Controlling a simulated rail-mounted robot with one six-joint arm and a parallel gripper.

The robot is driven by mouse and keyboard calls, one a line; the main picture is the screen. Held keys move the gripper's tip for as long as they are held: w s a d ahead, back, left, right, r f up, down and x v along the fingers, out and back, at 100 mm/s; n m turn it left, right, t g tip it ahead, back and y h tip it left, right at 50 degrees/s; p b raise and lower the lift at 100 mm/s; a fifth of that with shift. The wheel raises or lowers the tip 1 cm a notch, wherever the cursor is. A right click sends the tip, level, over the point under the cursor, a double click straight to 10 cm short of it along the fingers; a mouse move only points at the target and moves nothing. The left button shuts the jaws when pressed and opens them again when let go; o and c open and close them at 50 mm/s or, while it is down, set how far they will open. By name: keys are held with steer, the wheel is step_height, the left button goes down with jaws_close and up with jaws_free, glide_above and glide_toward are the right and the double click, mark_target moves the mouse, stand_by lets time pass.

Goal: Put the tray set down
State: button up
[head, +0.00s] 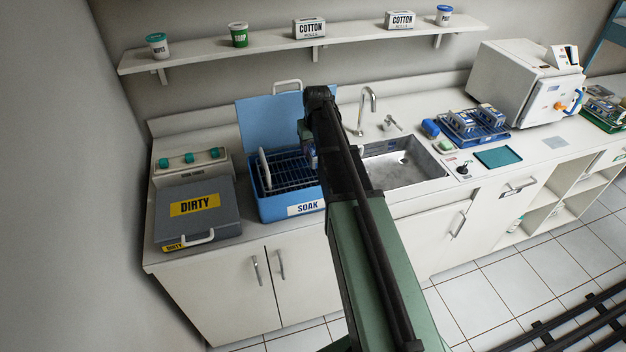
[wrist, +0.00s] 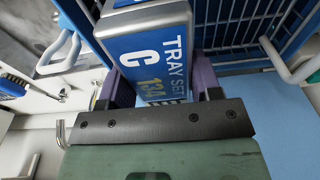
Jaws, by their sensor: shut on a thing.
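The tray set (wrist: 155,62), a box with a blue label reading "TRAY SET C 134", sits between the purple fingers of my gripper (wrist: 163,82) in the wrist view. My gripper is shut on it. The blue SOAK tub (head: 288,202) stands open on the counter in the head view, with a dark wire basket (head: 285,170) inside. The basket also shows beyond the tray set in the wrist view (wrist: 245,22). In the head view my arm hides most of the gripper and tray set, at the tub's right side. I cannot tell whether the tray set touches the basket.
The tub's blue lid (head: 262,125) stands raised behind it. A grey DIRTY box (head: 197,212) is to the left. The sink (head: 400,168) with its tap (head: 369,105) is to the right. Farther right are a loaded blue rack (head: 474,130) and a white machine (head: 520,82).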

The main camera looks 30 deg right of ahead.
steer(key=shift+f+b, duration=2.25)
steer(key=shift+f, duration=0.85)
steer(key=o, duration=1.1)
steer(key=shift+r, duration=0.1)
steer(key=r+p, duration=0.4)
steer(key=s+r+p, duration=0.1)
steer(key=r+p, duration=0.7)
steer(key=shift+s+a+r+p, duration=0.2)
steer(key=shift+r+p, duration=0.1)
steer(key=shift+p, duration=0.1)
steer(key=shift+f, duration=0.1)
steer(key=s+a+n, duration=0.1)
steer(key=s+a, duration=0.9)
steer(key=s+a+n+g, duration=0.1)
steer(key=s+a, duration=0.8)
steer(key=a, duration=0.1)
steer(key=shift+s+a+f, duration=0.15)
steer(key=shift+s+a, duration=0.1)
steer(key=shift+s, duration=0.15)
